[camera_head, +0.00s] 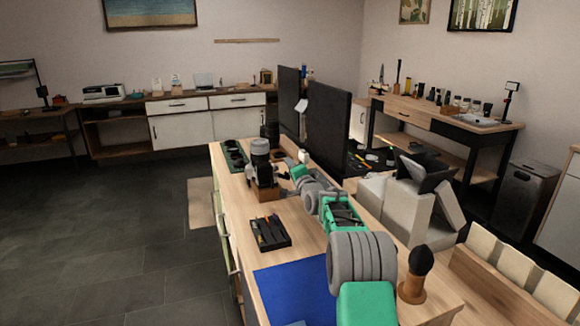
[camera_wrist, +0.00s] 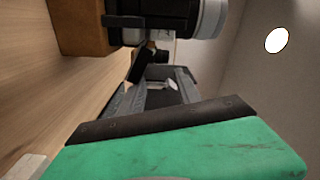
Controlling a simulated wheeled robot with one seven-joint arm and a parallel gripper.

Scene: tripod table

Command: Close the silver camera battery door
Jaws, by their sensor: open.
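The camera, with a black body and a silver-grey barrel (camera_head: 260,148), stands upright on a small wooden block (camera_head: 268,194) on the workbench. In the wrist view its silver barrel (camera_wrist: 208,18) and the wooden block (camera_wrist: 80,26) show at the top, turned sideways. A small dark flap (camera_wrist: 142,65) sticks out from the camera body towards my gripper; it looks like the battery door, standing open. My gripper (camera_wrist: 155,90) is open and empty, close beside the flap. I cannot tell whether a finger touches it. In the head view my gripper (camera_head: 288,184) is just right of the camera.
A black tray with tools (camera_head: 259,234) and a blue mat (camera_head: 297,293) lie on the bench nearer me. A green mat with small dark parts (camera_head: 234,155) lies behind the camera. A brush (camera_head: 417,275) stands at the right.

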